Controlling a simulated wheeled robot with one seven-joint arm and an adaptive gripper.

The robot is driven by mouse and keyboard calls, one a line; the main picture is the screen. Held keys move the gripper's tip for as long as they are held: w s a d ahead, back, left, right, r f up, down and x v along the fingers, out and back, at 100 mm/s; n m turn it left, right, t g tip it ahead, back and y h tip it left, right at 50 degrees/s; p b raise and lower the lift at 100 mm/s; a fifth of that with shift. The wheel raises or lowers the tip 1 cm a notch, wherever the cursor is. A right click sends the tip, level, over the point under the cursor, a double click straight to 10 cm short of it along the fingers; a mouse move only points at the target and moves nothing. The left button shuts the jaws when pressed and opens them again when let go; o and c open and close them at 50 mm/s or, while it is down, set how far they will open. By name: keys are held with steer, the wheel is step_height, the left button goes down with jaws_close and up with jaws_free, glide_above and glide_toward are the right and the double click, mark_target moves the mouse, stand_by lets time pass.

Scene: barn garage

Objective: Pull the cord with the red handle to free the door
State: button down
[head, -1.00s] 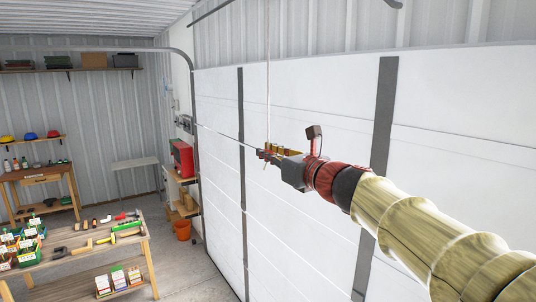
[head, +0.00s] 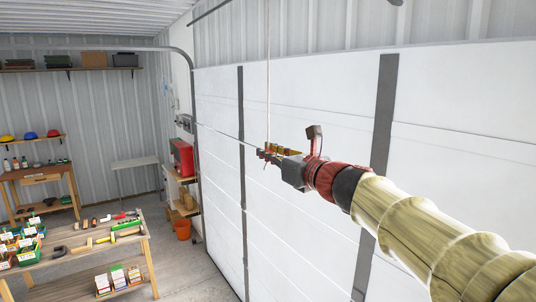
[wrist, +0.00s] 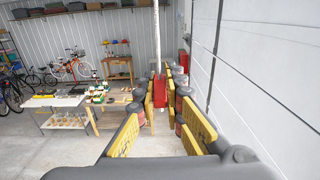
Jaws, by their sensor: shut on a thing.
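The white cord (head: 268,80) hangs down from above in front of the white sectional garage door (head: 330,100). In the wrist view the cord (wrist: 156,35) runs down to its red handle (wrist: 159,92), which sits between the fingertips. My gripper (head: 268,152) is shut on the red handle, close to the door's face. In the wrist view my gripper (wrist: 160,100) shows its yellow finger pads on both sides of the handle. In the head view the fingers mostly hide the handle.
A workbench (head: 150,262) with tools and small boxes stands at the lower left. An orange bucket (head: 182,229) and a shelf with a red box (head: 181,157) stand by the door's left edge. Open floor lies between the bench and the door.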

step_height(320, 180, down, 3)
steer(key=shift+r+b, duration=0.1)
steer(key=shift+b, duration=0.95)
steer(key=c, duration=1.9)
jaws_free()
steer(key=v, duration=1.2)
